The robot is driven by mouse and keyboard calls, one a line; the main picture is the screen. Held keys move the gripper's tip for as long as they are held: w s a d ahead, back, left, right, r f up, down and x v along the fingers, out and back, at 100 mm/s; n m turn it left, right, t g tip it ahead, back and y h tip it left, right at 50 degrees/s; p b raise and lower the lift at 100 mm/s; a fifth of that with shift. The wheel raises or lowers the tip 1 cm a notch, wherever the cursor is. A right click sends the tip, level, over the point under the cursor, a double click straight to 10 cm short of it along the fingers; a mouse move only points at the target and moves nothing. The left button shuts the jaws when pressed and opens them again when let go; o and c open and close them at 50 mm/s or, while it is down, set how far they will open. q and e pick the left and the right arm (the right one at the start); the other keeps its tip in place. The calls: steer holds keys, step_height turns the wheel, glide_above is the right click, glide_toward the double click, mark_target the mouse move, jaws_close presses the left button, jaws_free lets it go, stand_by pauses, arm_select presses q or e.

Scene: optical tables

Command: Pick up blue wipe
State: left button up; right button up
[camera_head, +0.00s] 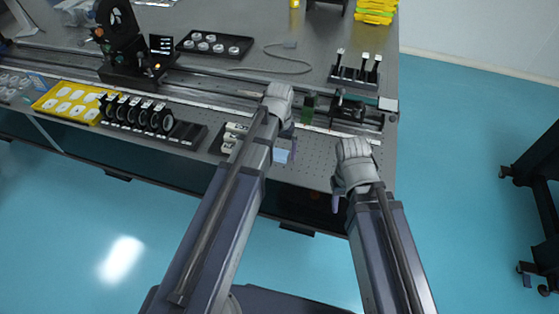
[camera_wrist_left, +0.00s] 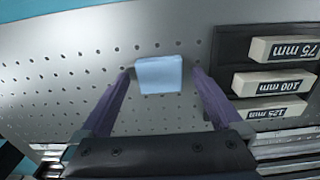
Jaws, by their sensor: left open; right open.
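The blue wipe (camera_head: 282,156) is a small light blue square lying on the perforated table top, just beside my left gripper in the head view. In the left wrist view the blue wipe (camera_wrist_left: 159,74) lies ahead, between the two fingertips. My left gripper (camera_wrist_left: 161,72) is open, with one purple finger on each side of the wipe; I cannot tell whether they touch it. In the head view my left gripper (camera_head: 285,138) is mostly hidden by its own wrist. My right gripper (camera_head: 336,200) is open and empty at the table's front edge.
A dark tray of white labelled blocks (camera_wrist_left: 270,80) sits close beside the left gripper. A rail with optical mounts (camera_head: 350,108) runs behind. A row of black lens holders (camera_head: 140,115) and a yellow tray (camera_head: 68,103) are further left. The table's (camera_head: 310,174) front edge is near.

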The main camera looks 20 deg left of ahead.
mark_target(279, 154)
arm_select(q)
steer(key=shift+f, duration=0.1)
steer(key=c, duration=1.3)
step_height(279, 154, up, 10)
steer(key=p, duration=1)
